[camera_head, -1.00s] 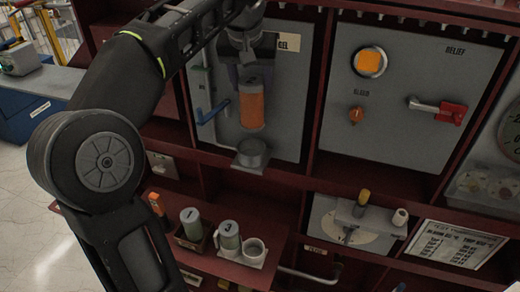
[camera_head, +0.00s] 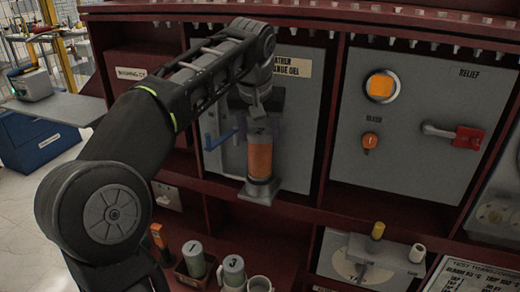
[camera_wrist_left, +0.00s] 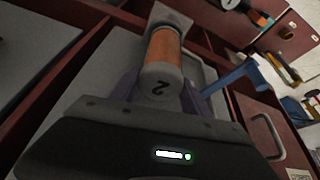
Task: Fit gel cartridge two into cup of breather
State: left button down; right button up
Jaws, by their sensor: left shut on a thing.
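Gel cartridge two (camera_head: 259,158) is an orange cylinder with grey ends, standing upright at the breather panel. It also shows in the left wrist view (camera_wrist_left: 164,46), its grey end marked 2. My left gripper (camera_head: 258,128) is shut on its upper end, with a finger on each side. The grey breather cup (camera_head: 258,193) sits on a small bracket directly below. The cartridge's lower end meets the cup; I cannot tell how deep it sits. The cup shows partly beyond the cartridge in the wrist view (camera_wrist_left: 168,16). My right gripper is out of view.
A blue lever (camera_head: 219,139) is close to the left of the cartridge. Cartridge one (camera_head: 194,258), cartridge three (camera_head: 233,271) and a pale cup (camera_head: 259,284) stand on the lower shelf. The relief panel (camera_head: 420,110) with a red-handled valve (camera_head: 467,139) is to the right.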

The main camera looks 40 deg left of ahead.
pick_arm(q)
jog(key=shift+f, duration=1.85)
jog(key=shift+f+b, duration=0.15)
jog(key=shift+b, duration=0.2)
jog(key=c, duration=0.5)
grip_release()
